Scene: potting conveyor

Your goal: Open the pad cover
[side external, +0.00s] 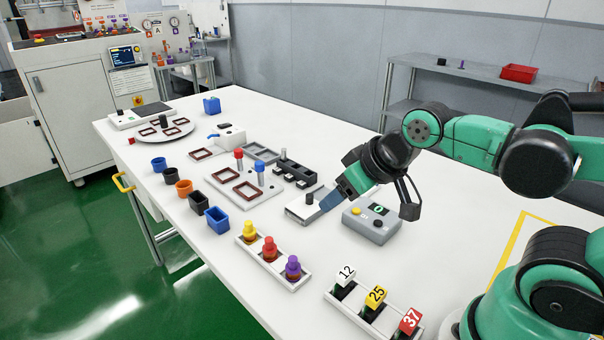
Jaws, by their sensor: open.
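A small flat white unit (297,212) with a black knob (309,198) on top lies right of the table's middle. I take it for the pad. A blue-grey plate (332,200) slants up from its right edge; I cannot tell whether this is the pad cover or part of my gripper. My gripper (378,198) is low over the table, just right of the white unit, with its jaws apart and nothing seen between them. A black finger hangs beside a grey button box (371,222). Contact with the cover cannot be made out.
The button box has a yellow and a black button. A black slotted block (296,172) and a grey plate with red frames (233,190) are behind and left. Trays of coloured bottles (272,262) and numbered tags (374,305) stand in front. The right of the table (450,235) is clear.

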